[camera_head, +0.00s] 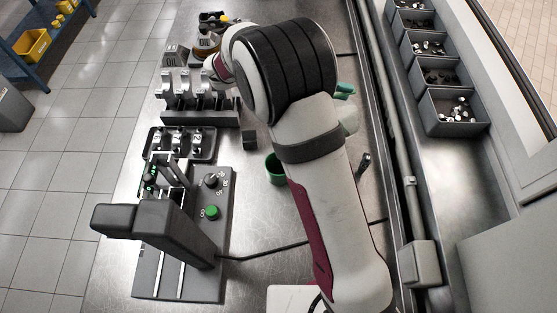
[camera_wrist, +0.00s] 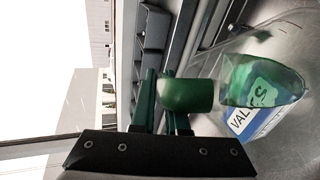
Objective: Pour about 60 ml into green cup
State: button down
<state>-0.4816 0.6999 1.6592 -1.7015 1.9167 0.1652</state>
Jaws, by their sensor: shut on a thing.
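The green cup (camera_head: 275,170) stands upright on the bench in the head view, left of my forearm, with its right edge close to or behind the arm. My gripper (camera_head: 345,91) shows only as green fingers at the arm's right edge. In the wrist view my gripper (camera_wrist: 161,90) is shut, with a green cylindrical piece (camera_wrist: 187,97) at its fingers. Beside that piece is a clear vessel (camera_wrist: 265,80) holding green liquid; it appears held by my gripper. Where the piece joins the vessel is unclear. Most of the vessel is hidden in the head view.
Grey bins of small parts (camera_head: 453,110) line the right side beyond a rail. A black device with a green button (camera_head: 211,212) stands at the left front. Dark racks with metal parts (camera_head: 200,100) stand behind it.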

aim_at(351, 102)
jog(key=shift+s+a+h, duration=0.3)
jog(key=shift+s+a, duration=0.05)
jog(key=shift+a, duration=0.2)
jog(key=shift+w+d, duration=0.25)
jog(key=shift+s+a+m+h, duration=0.3)
jog(key=shift+s+a+h, duration=0.1)
jog(key=shift+a, duration=0.15)
dwell(1.3)
jog(key=shift+w, duration=0.1)
jog(key=d+y, duration=0.1)
jog(key=w+d+y, duration=0.1)
jog(key=d, duration=0.1)
jog(key=w+d+r, duration=0.1)
jog(key=shift+w+d+n+y, duration=0.25)
jog(key=shift+d+n+y, duration=0.15)
jog(key=shift+w+d+r+g, duration=0.1)
jog(key=shift+r+g, duration=0.05)
jog(key=shift+g, duration=0.25)
jog(key=shift+w+d+f+n+y, duration=0.25)
jog(key=shift+d+y, duration=0.2)
jog(key=shift+y, duration=0.25)
